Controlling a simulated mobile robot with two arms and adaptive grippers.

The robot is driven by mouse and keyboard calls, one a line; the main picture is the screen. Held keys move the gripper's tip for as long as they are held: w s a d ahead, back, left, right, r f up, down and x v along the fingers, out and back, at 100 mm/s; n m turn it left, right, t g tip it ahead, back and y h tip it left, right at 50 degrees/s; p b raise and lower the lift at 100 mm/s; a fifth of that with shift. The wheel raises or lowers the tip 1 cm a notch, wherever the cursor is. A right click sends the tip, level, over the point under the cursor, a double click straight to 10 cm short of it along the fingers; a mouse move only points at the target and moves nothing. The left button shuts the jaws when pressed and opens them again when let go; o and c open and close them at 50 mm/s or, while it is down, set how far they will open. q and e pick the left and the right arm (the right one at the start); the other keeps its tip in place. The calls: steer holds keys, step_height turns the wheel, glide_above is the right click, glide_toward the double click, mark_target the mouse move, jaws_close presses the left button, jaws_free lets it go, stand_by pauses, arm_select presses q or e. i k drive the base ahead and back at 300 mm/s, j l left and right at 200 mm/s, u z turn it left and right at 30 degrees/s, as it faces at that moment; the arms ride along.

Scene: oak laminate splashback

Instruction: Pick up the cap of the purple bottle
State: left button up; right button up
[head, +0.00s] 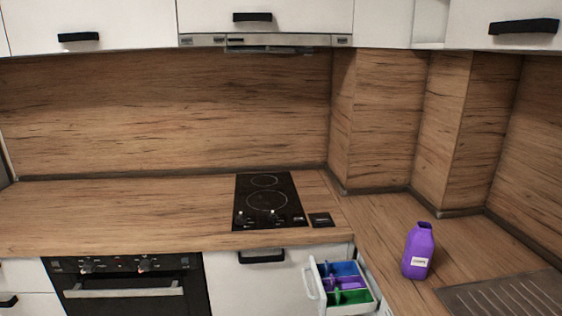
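The purple bottle (417,246) stands upright on the wooden worktop at the right, with a small white label on its front. Its narrow top is purple too, and I cannot tell a separate cap on it at this size. Neither of my grippers is in the head view, and nothing is seen touching the bottle.
An open drawer (317,286) below the worktop corner holds blue, purple and green items or compartments. A black hob (267,203) lies left of the bottle. A ribbed drainer (510,297) is at lower right. The worktop (120,215) left of the hob is clear.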

mark_target(420, 245)
steer(key=i+j+z, duration=0.15)
steer(key=z, duration=0.3)
steer(key=i+j+z, duration=0.1)
steer(key=j+z, duration=0.65)
steer(key=z, duration=0.15)
steer(key=i+j, duration=0.2)
steer(key=i, duration=0.05)
